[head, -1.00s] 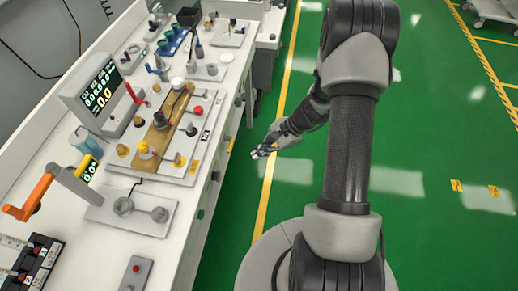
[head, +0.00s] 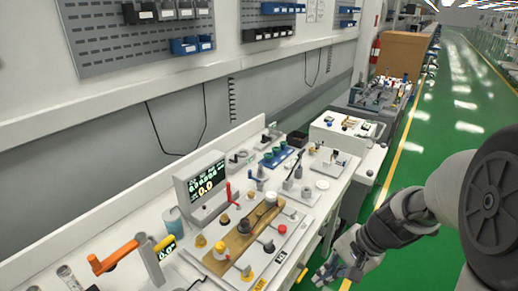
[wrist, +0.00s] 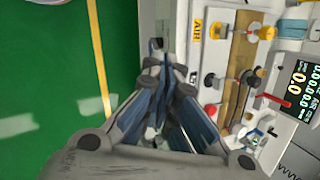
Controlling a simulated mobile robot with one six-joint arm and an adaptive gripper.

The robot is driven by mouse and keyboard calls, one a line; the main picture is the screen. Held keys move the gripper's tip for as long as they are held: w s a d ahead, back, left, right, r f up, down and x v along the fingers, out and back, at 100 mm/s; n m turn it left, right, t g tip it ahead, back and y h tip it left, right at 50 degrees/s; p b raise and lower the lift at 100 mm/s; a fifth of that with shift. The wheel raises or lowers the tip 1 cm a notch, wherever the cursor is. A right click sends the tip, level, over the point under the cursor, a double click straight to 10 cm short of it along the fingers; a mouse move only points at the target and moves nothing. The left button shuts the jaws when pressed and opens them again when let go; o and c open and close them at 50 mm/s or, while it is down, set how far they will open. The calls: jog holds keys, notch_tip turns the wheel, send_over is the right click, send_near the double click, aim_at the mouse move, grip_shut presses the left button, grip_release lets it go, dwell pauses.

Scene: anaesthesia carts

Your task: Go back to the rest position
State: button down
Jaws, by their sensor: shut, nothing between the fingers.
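My gripper (head: 326,275) hangs at the lower right of the white anaesthesia cart (head: 330,205) in the head view, beside its front edge. In the wrist view my gripper (wrist: 163,72) has its fingers together with nothing between them. My gripper appears apart from the devices on the cart top.
The cart top bears a display (head: 200,186), a brown valve board (head: 240,238), an orange handle (head: 115,256) and a blue rack (head: 280,157). More carts (head: 345,135) stand behind. Green floor (head: 440,110) with a yellow line is open at the right.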

jog(key=s+a+r+n+t+h, duration=0.1)
jog(key=s+r+n+t+h, duration=0.2)
jog(key=s+r+n, duration=0.6)
jog(key=s+r+h, duration=0.2)
jog(key=s+r, duration=0.2)
jog(key=s, duration=0.3)
jog(key=shift+a+r, duration=0.3)
jog(key=shift+a, duration=0.1)
